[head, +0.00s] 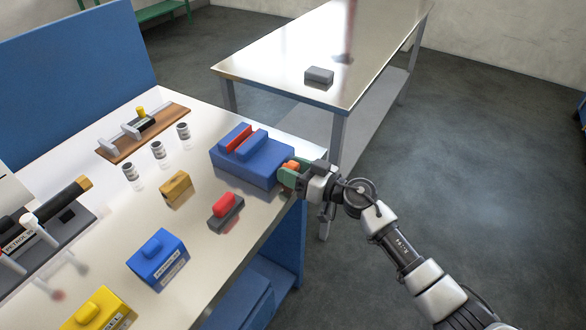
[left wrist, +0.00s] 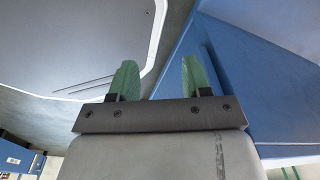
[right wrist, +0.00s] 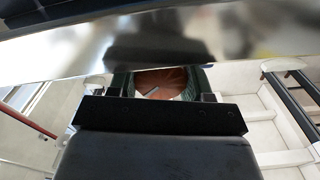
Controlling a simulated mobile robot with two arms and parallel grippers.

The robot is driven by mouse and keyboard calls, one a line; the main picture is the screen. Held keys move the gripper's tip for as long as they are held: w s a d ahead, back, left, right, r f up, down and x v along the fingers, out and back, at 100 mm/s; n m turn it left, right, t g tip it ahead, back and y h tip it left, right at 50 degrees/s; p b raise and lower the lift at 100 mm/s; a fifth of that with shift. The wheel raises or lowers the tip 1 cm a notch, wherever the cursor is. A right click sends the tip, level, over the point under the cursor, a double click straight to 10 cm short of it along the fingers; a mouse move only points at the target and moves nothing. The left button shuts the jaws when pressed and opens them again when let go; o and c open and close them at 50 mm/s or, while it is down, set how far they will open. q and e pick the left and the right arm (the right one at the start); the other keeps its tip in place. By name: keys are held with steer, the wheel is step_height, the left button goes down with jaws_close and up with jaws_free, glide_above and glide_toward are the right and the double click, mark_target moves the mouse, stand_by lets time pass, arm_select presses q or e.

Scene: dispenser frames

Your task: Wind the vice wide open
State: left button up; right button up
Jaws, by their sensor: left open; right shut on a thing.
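The blue vice (head: 262,172) sits at the right edge of the near workbench in the head view. A red block (head: 236,137) stands at its far left side, with a raised blue jaw (head: 251,144) close beside it. My right gripper (head: 289,174) is at the vice's right side, its green fingers shut on an orange handle (head: 292,165). In the right wrist view the orange-brown handle (right wrist: 160,82) fills the space between the fingers. My left gripper (left wrist: 158,80) shows only in its wrist view, open and empty.
On the near bench are a red-topped block (head: 224,208), a brass-coloured block (head: 176,189), blue and yellow cans (head: 158,262), several small jars and a wooden board (head: 143,134). A second table (head: 290,62) with a grey block (head: 319,75) stands behind. Floor is clear at right.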

steer(key=shift+r+n+p, duration=0.2)
steer(key=shift+n+p, duration=0.75)
steer(key=shift+n, duration=0.15)
steer(key=shift+n+p, duration=0.4)
steer(key=shift+n, duration=0.3)
steer(key=shift+f+n, duration=0.2)
steer(key=shift+n, duration=0.7)
steer(key=o, duration=0.6)
steer(key=shift+s, duration=0.1)
steer(key=shift+o, duration=0.2)
steer(key=v, duration=1)
steer(key=shift+s+d, duration=0.25)
steer(key=shift+d, duration=0.05)
